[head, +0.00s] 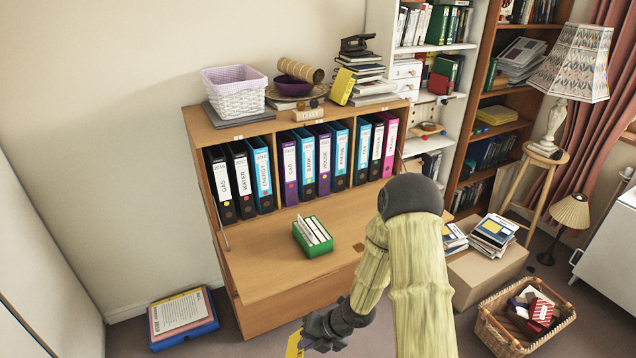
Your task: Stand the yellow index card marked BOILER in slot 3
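A yellow card (294,344) shows at the bottom edge of the head view, partly cut off by the frame. Its marking cannot be read from here. My gripper (308,338) is shut on it, below and in front of the bureau's writing flap. A small green box (318,250) stands on the flap with several whitish cards upright in it. My gripper and the yellow card are well apart from this box. Slot numbers on the box cannot be made out.
The lowered wooden flap (262,270) is bare around the green box. Several labelled binders (290,172) stand in compartments behind it. A blue tray (205,333) lies on the floor at left; a wicker basket (490,335) and a cardboard box (480,280) stand at right.

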